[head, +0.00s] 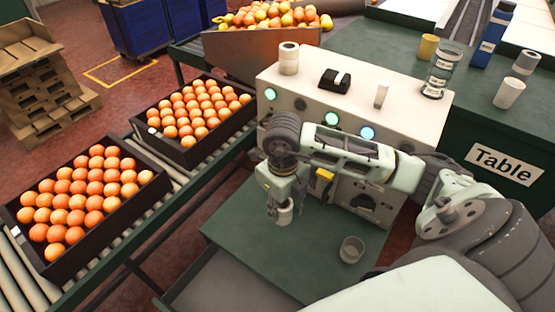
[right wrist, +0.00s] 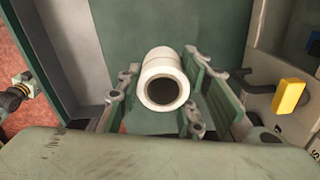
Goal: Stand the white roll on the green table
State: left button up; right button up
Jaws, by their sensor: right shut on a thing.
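My right gripper (head: 284,204) points down and is shut on the white roll (head: 284,216), in front of the pale machine. In the right wrist view the white roll (right wrist: 163,62) sits between the two fingers (right wrist: 160,92), its hollow end facing the camera. A low green surface (head: 260,238) lies beneath it. I cannot tell whether the roll touches that surface. A larger green table (head: 455,130) with a "Table" sign stands at the back right.
A small cup (head: 351,250) stands on the low green surface, right of the gripper. The machine (head: 300,104) carries another whitish roll (head: 289,58), a black object (head: 335,80) and a small white cylinder (head: 381,95). Orange crates (head: 75,255) line the conveyor at left. Cups and bottles crowd the sign-bearing table.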

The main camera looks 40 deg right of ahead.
jog(key=w+a+f, duration=0.1)
jog(key=w+f, duration=0.1)
jog(key=w, duration=0.1)
jog(key=w+a+f, duration=0.1)
jog(key=w+f, duration=0.1)
jog(key=w, duration=0.1)
jog(key=w+a+f, duration=0.2)
jog(key=w, duration=0.2)
jog(key=shift+f+p, duration=0.3)
jog(key=shift+p, duration=0.05)
jog(key=shift+f, duration=1.95)
jog(key=shift+f, duration=0.15)
jog(key=o, duration=1.2)
jog(key=shift+c, duration=0.2)
